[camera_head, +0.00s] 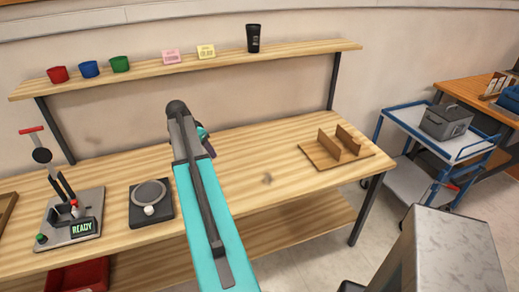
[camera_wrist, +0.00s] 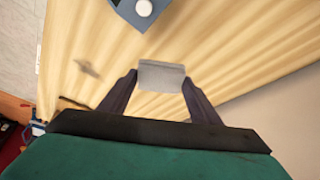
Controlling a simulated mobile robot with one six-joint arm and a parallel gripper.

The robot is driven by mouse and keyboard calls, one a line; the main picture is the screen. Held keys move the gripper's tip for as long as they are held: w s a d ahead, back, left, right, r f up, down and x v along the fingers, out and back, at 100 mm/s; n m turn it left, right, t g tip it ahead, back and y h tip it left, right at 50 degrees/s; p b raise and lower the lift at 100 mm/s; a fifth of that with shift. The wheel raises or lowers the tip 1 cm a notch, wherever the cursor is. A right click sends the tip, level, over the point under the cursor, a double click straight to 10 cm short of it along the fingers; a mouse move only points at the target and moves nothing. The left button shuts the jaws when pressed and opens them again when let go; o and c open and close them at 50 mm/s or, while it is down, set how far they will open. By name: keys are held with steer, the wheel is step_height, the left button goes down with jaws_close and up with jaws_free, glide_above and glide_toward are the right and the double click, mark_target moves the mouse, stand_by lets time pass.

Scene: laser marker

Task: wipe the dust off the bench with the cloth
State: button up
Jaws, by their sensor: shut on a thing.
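My gripper (camera_wrist: 160,80) shows in the wrist view with its two dark fingers on either side of a grey folded cloth (camera_wrist: 162,74). It is shut on the cloth, which is over the bench top; I cannot tell whether it touches the wood. A dark dust smudge (camera_wrist: 87,69) lies to the left of the cloth, apart from it. In the head view the dust (camera_head: 267,179) is on the wooden bench (camera_head: 240,150), right of my arm.
A dark device with a round plate (camera_head: 150,202) and a marker station reading READY (camera_head: 75,220) stand left of my arm. A wooden stand (camera_head: 337,150) is at the bench's right end. A shelf (camera_head: 220,63) with several cups runs above. A blue cart (camera_head: 435,130) stands right.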

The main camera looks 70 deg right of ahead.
steer(key=s+d+f+m+g, duration=0.1)
steer(key=s+d+f+m, duration=0.1)
steer(key=s+d, duration=0.5)
steer(key=s+d+f+m+g+y+p, duration=0.1)
steer(key=s+d+f+m, duration=0.2)
steer(key=s+d, duration=0.4)
steer(key=s+m, duration=0.1)
steer(key=s, duration=0.3)
steer(key=shift+s+d+m, duration=0.2)
steer(key=shift+s+m, duration=0.2)
